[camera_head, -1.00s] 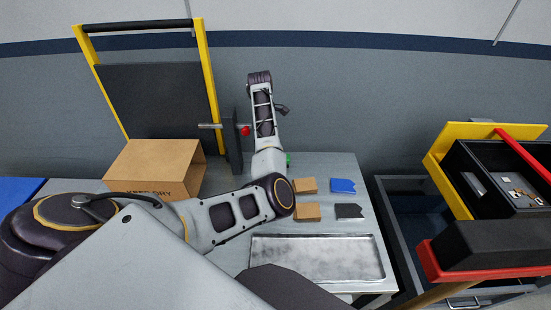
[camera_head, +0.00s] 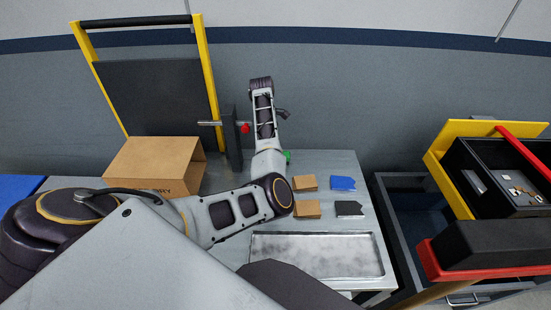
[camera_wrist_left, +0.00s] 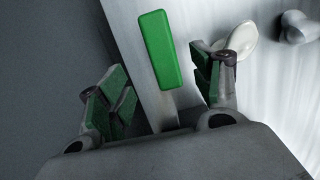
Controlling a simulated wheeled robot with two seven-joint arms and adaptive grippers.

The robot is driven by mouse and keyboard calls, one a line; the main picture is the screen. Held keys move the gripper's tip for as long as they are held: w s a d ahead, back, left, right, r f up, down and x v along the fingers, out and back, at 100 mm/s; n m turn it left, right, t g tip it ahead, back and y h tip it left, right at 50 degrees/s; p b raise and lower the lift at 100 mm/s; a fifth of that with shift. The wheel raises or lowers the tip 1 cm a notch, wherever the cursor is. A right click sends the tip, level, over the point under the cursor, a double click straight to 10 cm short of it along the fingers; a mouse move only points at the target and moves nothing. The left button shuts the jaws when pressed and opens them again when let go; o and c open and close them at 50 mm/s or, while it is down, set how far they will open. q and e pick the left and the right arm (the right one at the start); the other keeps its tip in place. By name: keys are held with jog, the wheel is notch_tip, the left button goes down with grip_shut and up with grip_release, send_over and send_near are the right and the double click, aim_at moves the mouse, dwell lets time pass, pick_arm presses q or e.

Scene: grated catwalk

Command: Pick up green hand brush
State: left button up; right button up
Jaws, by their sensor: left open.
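A green block-like piece, which I take to be the green hand brush (camera_wrist_left: 160,48), shows in the left wrist view, ahead of and between the fingers. My left gripper (camera_wrist_left: 160,88) is open, with green-padded fingers on either side. I see no contact between the fingers and the green piece. In the head view my left arm reaches over the back of the grey table, and its wrist hides most of the area around the gripper. A small green patch (camera_head: 287,156) shows just right of that arm; I cannot tell if it is the brush. My right gripper is not in view.
A cardboard box (camera_head: 150,160) stands left of the arm. Small brown and blue pieces (camera_head: 343,183) and a metal tray (camera_head: 318,257) lie on the table's right side. A pale rounded object (camera_wrist_left: 240,40) is near the right finger.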

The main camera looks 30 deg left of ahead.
pick_arm(q)
jog(key=shift+w+d+f, duration=0.1)
jog(key=shift+d+f, duration=0.05)
jog(key=shift+f, duration=1.15)
jog(key=shift+w+d+f, duration=0.1)
jog(key=shift+d+f, duration=0.05)
jog(key=shift+f, duration=1.15)
jog(key=shift+f, duration=0.1)
jog(key=shift+s+d+f, duration=0.1)
jog(key=shift+f, duration=0.5)
jog(key=shift+d+f+p, duration=0.2)
jog(key=shift+f+p, duration=0.15)
jog(key=shift+f, duration=1.55)
jog(key=shift+c, duration=0.5)
jog(key=c, duration=1.1)
jog(key=shift+o, duration=0.2)
jog(key=shift+r, duration=0.1)
